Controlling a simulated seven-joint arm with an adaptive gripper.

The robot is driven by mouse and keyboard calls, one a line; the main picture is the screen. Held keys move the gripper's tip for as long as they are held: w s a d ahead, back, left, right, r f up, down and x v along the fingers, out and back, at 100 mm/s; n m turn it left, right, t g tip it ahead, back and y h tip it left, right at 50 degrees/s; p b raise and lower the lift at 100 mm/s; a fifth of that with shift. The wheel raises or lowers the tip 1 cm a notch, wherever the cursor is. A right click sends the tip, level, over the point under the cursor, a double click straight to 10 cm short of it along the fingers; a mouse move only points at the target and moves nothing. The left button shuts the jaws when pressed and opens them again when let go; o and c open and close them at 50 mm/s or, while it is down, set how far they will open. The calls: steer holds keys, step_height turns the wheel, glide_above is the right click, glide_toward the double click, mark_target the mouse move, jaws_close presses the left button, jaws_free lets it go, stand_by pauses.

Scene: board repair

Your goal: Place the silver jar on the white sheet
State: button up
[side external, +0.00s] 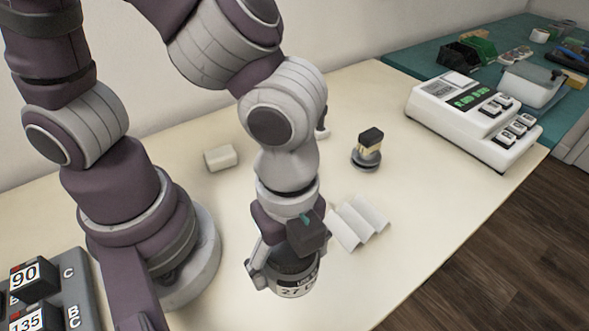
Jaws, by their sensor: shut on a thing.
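My gripper (285,266) is at the lower middle of the side external view, pointing down and shut on the silver jar (297,289). The jar is round, with dark lettering on its side; its upper part is partly hidden by the fingers. I cannot tell whether the jar touches the table. The white sheet (359,222) lies on the table just right of and behind my gripper. It is folded into raised ridges. The jar is beside the sheet, not over it.
A small white block (221,158) and a black-topped item on a round base (368,152) stand behind. A white machine with green digits (474,115) is at the right, near a teal mat (420,62). Numbered tiles (35,279) are lower left. The table's front right is clear.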

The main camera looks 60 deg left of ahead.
steer(key=w+r, duration=0.2)
steer(key=w, duration=0.6)
glide_above(359, 215)
steer(key=shift+m, duration=0.4)
step_height(359, 215, down, 8)
steer(key=shift+r, duration=0.25)
steer(key=shift+f, duration=0.4)
steer(key=o, duration=1.2)
steer(key=shift+f, duration=0.1)
steer(key=shift+o, duration=0.2)
